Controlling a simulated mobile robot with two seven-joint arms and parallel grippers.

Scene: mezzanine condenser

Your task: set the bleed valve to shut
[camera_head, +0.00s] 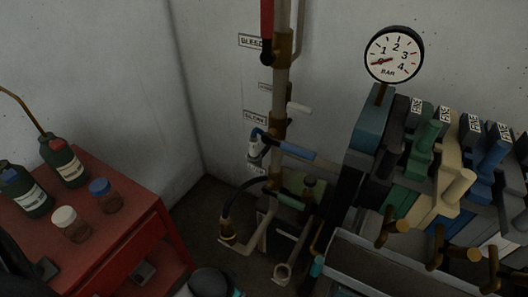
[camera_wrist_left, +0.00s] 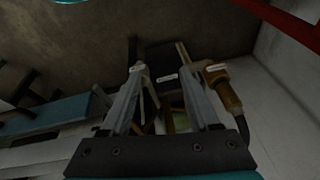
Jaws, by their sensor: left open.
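In the head view a red lever (camera_head: 267,18) stands upright along the vertical pipe (camera_head: 281,65), beside a label reading BLEED (camera_head: 252,41). Its top is cut off by the frame edge. A brass fitting (camera_head: 283,45) sits on the pipe next to the lever's lower end. My left gripper (camera_wrist_left: 164,72) shows in the left wrist view, open, its fingers pointing toward low fittings near the floor. I cannot make out anything held between them. The red lever is not in that view. My right gripper is in neither view.
A blue lever (camera_head: 300,151) and a white handle (camera_head: 299,107) project from lower on the pipe. A brass hose end (camera_wrist_left: 225,90) is near the left gripper. A red cabinet (camera_head: 125,235) with bottles stands left; a pressure gauge (camera_head: 394,54) and the plate unit (camera_head: 370,125) stand right.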

